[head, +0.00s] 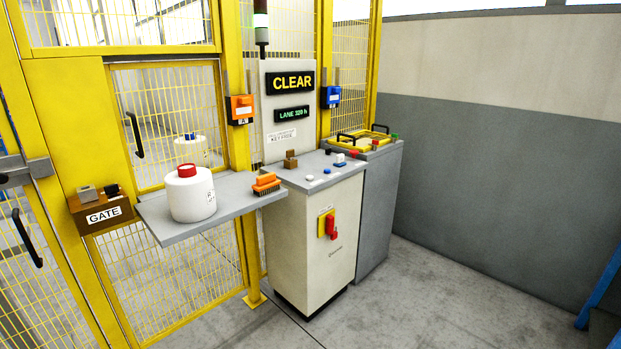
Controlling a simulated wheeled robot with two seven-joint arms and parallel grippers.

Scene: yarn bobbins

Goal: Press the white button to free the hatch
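A pale console (315,240) stands in the middle, with several small controls on its sloping top. A yellow-framed hatch (362,143) with black handles lies on top of the grey cabinet (383,205) to the right, and looks closed. Whether it is locked cannot be seen. Neither of my grippers is in view.
A grey shelf (160,228) left of the console holds a white bobbin (191,200) with a red top and an orange brush (266,184). Yellow mesh fencing stands behind. A sign (292,82) reads CLEAR. The floor in front right (430,290) is free.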

